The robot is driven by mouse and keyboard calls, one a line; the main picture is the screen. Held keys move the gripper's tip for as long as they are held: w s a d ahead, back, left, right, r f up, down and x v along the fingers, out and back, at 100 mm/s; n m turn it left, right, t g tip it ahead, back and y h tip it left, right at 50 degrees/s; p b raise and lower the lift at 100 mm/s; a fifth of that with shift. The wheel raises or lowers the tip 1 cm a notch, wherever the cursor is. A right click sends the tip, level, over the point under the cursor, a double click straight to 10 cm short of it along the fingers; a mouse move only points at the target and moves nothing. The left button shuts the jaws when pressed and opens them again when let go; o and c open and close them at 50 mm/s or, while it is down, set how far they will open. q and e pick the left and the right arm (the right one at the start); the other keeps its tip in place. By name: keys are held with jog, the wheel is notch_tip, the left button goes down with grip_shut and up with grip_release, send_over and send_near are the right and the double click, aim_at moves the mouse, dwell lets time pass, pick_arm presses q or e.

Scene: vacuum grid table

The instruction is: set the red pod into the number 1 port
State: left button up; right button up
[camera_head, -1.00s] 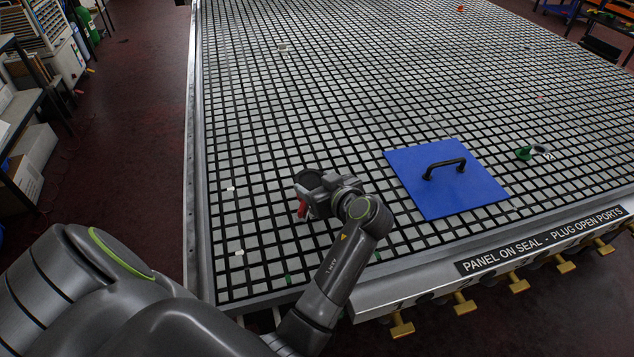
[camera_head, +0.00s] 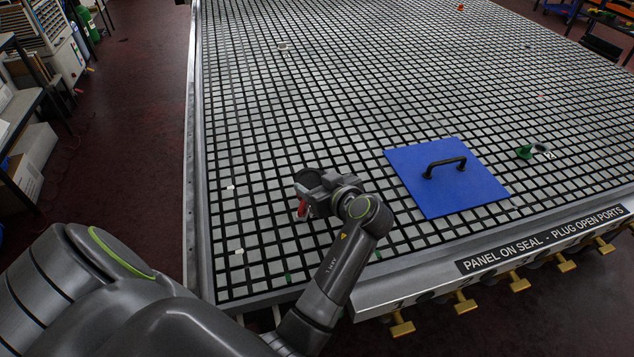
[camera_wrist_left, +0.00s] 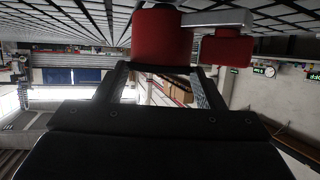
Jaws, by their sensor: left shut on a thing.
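My left gripper (camera_head: 308,192) is over the near left part of the grid table. It is shut on the red pod (camera_head: 302,209), which shows only in part below the wrist in the head view. In the left wrist view the red pod (camera_wrist_left: 162,38) sits between the two fingertips (camera_wrist_left: 165,72), with a grey bar and a smaller red block to its right. My right gripper is not in view.
A blue panel (camera_head: 440,205) with a black handle (camera_head: 444,168) lies on the grid table (camera_head: 290,120), right of my left gripper. A small green and white item (camera_head: 524,152) lies farther right. Brass valve handles (camera_head: 464,303) stick out below the front edge. The grid beyond is mostly clear.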

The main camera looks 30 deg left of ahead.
pick_arm(q)
jog(key=shift+f, duration=0.1)
dwell(0.3)
jog(key=shift+f+b, duration=0.75)
jog(key=shift+b, duration=0.2)
dwell(1.0)
dwell(0.3)
jog(key=o, duration=1.3)
jog(key=shift+c, duration=0.2)
